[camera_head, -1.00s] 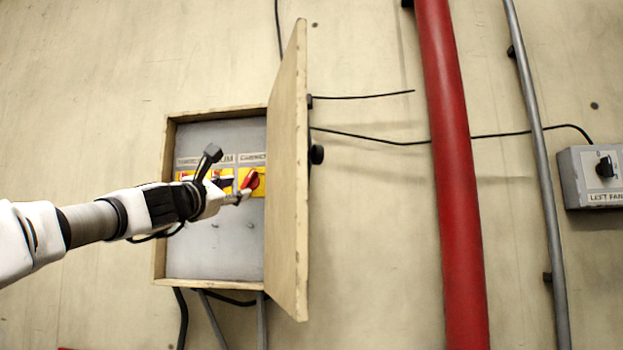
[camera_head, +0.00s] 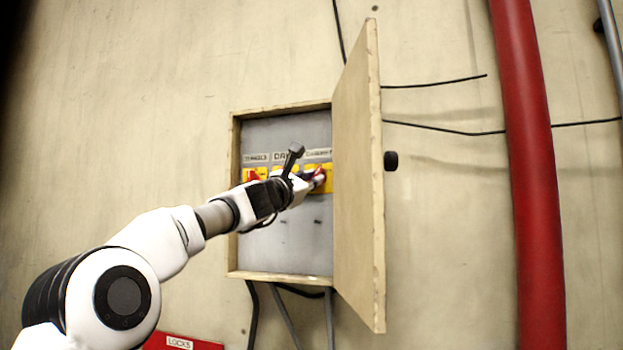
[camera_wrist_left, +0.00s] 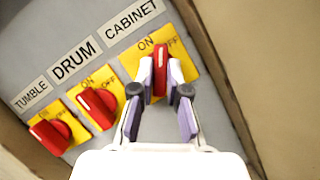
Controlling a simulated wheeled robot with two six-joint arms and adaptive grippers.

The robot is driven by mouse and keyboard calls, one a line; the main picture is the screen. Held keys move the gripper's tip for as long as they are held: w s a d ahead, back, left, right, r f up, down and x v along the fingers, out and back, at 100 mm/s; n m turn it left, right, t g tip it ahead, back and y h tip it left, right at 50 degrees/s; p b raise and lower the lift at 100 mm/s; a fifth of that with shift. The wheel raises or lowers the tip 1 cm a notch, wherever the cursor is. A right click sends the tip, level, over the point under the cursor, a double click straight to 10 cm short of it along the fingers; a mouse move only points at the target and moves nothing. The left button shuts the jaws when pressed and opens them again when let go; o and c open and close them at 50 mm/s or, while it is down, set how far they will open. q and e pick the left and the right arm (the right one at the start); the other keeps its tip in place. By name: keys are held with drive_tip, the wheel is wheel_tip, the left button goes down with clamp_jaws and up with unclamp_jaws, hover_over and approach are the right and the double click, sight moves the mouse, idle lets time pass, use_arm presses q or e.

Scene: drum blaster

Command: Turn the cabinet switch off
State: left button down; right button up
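The cabinet switch (camera_wrist_left: 160,70) is a red knob on a yellow plate marked ON and OFF, under the CABINET label. In the left wrist view its white mark points up the picture, between the two words. It also shows in the head view (camera_head: 319,178), partly hidden by my left gripper (camera_head: 308,178). In the left wrist view the fingertips of my left gripper (camera_wrist_left: 161,76) stand on both sides of the knob and appear closed against it. My right gripper is in neither view.
Red DRUM (camera_wrist_left: 97,106) and TUMBLE (camera_wrist_left: 49,135) knobs sit left of the cabinet switch. The wooden box (camera_head: 281,277) has its door (camera_head: 358,180) open on the right, close to my gripper. A red pipe (camera_head: 530,180) runs farther right.

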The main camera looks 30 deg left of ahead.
use_arm(q)
drive_tip(key=shift+r, duration=0.15)
drive_tip(key=shift+s+a+r+m+g+h+p, duration=0.1)
drive_tip(key=shift+m+g+h+p, duration=0.5)
drive_tip(key=shift+m+p, duration=1.3)
drive_tip(key=shift+w+a+r+m+g+h+p, duration=0.15)
drive_tip(key=shift+m+g+h+p, duration=0.45)
drive_tip(key=shift+m+p, duration=1.25)
drive_tip(key=shift+s+d+r+m+g+h+p, duration=0.15)
drive_tip(key=shift+m+g+h+p, duration=0.55)
drive_tip(key=shift+m, duration=1.95)
drive_tip(key=shift+a+y+p, duration=0.1)
drive_tip(key=shift+y+p, duration=0.2)
drive_tip(key=shift+p, duration=0.1)
drive_tip(key=shift+f, duration=0.1)
drive_tip(key=c, duration=1.2)
unclamp_jaws()
drive_tip(key=shift+o, duration=0.2)
drive_tip(key=shift+f, duration=0.1)
